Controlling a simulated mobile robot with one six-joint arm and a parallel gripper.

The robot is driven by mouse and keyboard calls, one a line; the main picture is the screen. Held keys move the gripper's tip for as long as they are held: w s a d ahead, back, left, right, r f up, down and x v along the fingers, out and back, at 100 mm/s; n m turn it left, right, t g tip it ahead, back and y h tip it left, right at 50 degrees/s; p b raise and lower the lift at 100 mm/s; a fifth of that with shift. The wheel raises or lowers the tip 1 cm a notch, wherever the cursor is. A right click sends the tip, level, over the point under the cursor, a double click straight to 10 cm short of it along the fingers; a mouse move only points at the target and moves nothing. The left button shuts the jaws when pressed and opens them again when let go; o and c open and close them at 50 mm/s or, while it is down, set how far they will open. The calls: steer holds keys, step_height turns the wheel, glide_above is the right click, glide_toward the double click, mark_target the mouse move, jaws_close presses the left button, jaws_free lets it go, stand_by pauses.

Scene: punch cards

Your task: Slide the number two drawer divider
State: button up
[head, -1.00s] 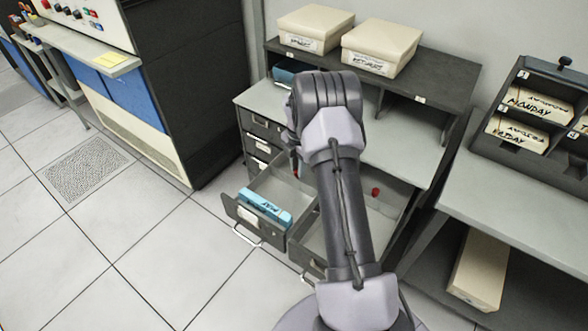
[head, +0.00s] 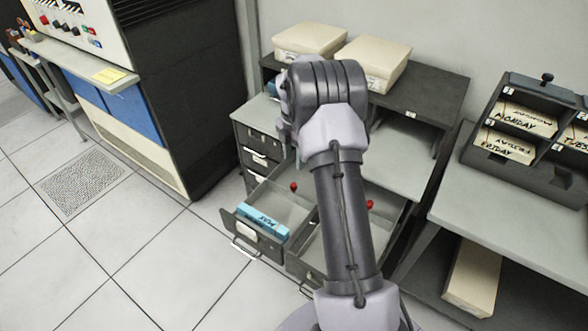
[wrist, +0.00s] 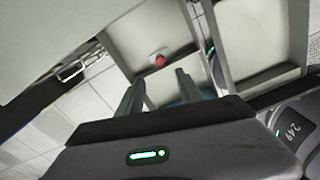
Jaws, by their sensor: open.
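Two drawers stand pulled out side by side from the grey cabinet. The left drawer (head: 234,222) holds a blue card deck (head: 263,221) near its front, with a red-knobbed divider (head: 294,187) further back. The right drawer (head: 297,262) shows another red knob (head: 370,204) and is partly hidden by my arm. My gripper (wrist: 161,78) is open and empty in the wrist view. A red knob (wrist: 160,60) shows beyond and between its fingertips, apart from them. In the head view my arm hides the fingers. The drawer numbers are not readable.
Shut drawers (head: 262,158) sit above the left one. Cream boxes (head: 309,39) stand on the cabinet's top shelf. A side table (head: 495,215) with a dark card rack (head: 520,140) is at right. The floor at left is clear.

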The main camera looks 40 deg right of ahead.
step_height(320, 180, up, 6)
steer(key=shift+f+p, duration=0.15)
steer(key=shift+p, duration=0.45)
